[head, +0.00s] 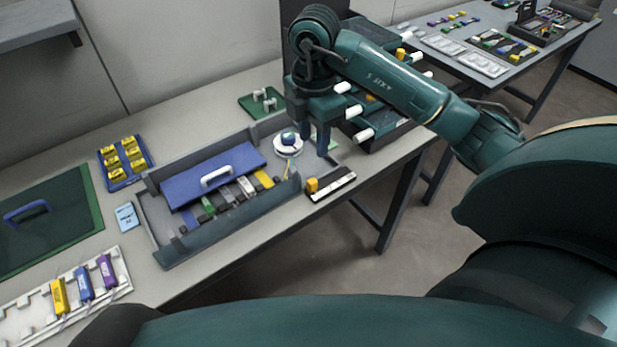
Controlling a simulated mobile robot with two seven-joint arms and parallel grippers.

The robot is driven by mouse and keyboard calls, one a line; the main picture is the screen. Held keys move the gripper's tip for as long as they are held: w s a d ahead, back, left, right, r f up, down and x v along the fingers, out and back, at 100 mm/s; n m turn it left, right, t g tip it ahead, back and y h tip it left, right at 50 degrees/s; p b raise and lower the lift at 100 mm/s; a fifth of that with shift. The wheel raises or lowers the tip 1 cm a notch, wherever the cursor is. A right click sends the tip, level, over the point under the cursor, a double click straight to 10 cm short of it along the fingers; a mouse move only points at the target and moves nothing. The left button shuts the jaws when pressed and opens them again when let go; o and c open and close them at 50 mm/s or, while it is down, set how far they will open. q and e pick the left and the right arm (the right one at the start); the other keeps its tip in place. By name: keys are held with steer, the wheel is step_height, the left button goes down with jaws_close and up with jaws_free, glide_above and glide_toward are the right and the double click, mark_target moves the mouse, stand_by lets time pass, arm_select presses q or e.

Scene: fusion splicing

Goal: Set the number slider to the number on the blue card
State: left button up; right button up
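The number slider (335,187) is a dark bar with a pale strip along it, lying near the table's front edge. Its yellow knob (312,185) sits at the left end; the numbers are too small to read. The light blue card (127,216) lies on the table left of the grey tray; its print is too small to read. My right gripper (322,143) points down above the table, behind the slider and apart from its knob. Its fingers overlap in this view, so its opening cannot be told. My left gripper is not in view.
A grey tray (160,230) with a blue handled lid (213,175) stands left of the slider. A white round stand (288,149) is close to my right gripper. A dark rack with white-ended pegs (363,135) stands behind and right of the slider.

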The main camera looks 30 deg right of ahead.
mark_target(313, 181)
step_height(313, 181, down, 12)
steer(key=shift+r+b, duration=0.2)
steer(key=shift+b, duration=0.3)
jaws_close()
stand_by(0.4)
